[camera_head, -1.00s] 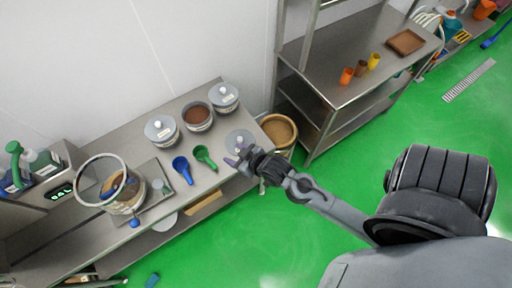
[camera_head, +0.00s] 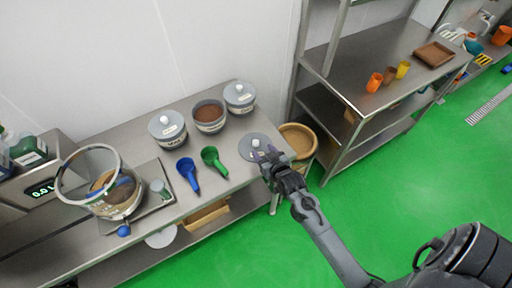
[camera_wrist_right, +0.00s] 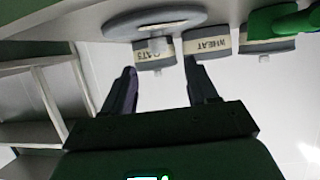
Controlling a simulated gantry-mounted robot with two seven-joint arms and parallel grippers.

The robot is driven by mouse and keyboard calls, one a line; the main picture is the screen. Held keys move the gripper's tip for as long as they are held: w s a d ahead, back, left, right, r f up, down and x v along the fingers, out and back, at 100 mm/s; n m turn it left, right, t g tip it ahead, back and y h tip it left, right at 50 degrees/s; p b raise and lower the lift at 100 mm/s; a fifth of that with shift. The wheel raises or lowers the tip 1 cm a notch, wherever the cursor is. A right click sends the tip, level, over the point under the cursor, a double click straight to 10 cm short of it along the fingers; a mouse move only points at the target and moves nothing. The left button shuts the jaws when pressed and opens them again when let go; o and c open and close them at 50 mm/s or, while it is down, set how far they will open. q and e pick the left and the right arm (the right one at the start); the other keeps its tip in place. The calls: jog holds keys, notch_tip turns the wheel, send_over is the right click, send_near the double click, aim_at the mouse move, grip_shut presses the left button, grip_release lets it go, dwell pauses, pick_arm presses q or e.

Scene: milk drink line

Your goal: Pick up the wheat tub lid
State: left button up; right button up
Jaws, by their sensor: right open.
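The wheat tub lid (camera_head: 249,153) is a grey disc with a pale knob, lying loose on the steel table near its right end. In the right wrist view the lid (camera_wrist_right: 122,24) fills the top, seen edge-on. The wheat tub (camera_head: 208,115) stands open with brown contents; its label shows in the right wrist view (camera_wrist_right: 208,43). My right gripper (camera_head: 267,156) is open and empty at the lid's right side, its fingertips close to the knob. In the wrist view the knob appears between the fingers; contact cannot be told. My left gripper is out of view.
Lidded tubs stand left (camera_head: 168,130) and right (camera_head: 240,98) of the wheat tub. A blue scoop (camera_head: 188,173) and a green scoop (camera_head: 213,160) lie left of the lid. A round brown-filled bin (camera_head: 299,140) stands beyond the table's right end.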

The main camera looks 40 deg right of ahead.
aim_at(257, 143)
jog(key=shift+x, duration=3.25)
jog(key=shift+d, duration=0.15)
jog(key=shift+c, duration=0.3)
grip_shut()
